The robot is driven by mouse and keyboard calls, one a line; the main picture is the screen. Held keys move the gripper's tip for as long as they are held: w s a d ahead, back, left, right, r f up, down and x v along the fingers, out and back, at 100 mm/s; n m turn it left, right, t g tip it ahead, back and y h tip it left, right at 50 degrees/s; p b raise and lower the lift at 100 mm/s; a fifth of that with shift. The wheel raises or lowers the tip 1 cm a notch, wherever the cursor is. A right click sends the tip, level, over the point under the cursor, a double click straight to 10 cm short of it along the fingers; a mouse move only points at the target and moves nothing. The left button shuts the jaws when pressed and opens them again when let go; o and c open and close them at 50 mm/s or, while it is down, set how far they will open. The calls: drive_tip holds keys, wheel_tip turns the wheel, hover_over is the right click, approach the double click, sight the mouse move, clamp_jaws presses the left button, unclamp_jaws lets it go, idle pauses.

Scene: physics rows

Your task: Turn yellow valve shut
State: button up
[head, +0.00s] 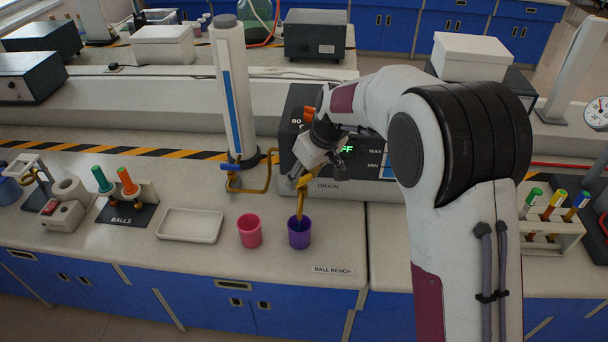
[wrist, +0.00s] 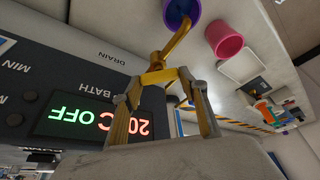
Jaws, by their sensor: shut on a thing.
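The yellow valve (head: 301,184) sits at the drain on the front of the bath unit, its spout pointing down over a purple cup (head: 299,233). My gripper (head: 301,176) is at the valve and shut on it. In the wrist view the yellow valve (wrist: 160,72) lies between the two fingertips of my gripper (wrist: 160,84). The purple cup (wrist: 180,10) shows beyond the spout. My gripper partly hides the valve in the head view, and I cannot tell how far it is turned.
A pink cup (head: 249,230) stands just left of the purple cup. A white tray (head: 190,225) lies further left. The bath unit (wrist: 70,110) shows 20C OFF. A tall column (head: 234,95) with a blue-handled tap stands left of the unit.

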drive_tip(key=shift+m, duration=0.6)
drive_tip(key=shift+s+a+m+t+h, duration=0.1)
drive_tip(key=shift+m+t+h, duration=0.55)
drive_tip(key=shift+m, duration=1.15)
drive_tip(key=shift+a+m+h, duration=0.1)
drive_tip(key=shift+m+h, duration=0.65)
drive_tip(key=shift+m, duration=1.45)
drive_tip(key=o, duration=1.1)
drive_tip(key=shift+r, duration=0.1)
drive_tip(key=shift+a+v, duration=0.2)
drive_tip(key=shift+v, duration=5.75)
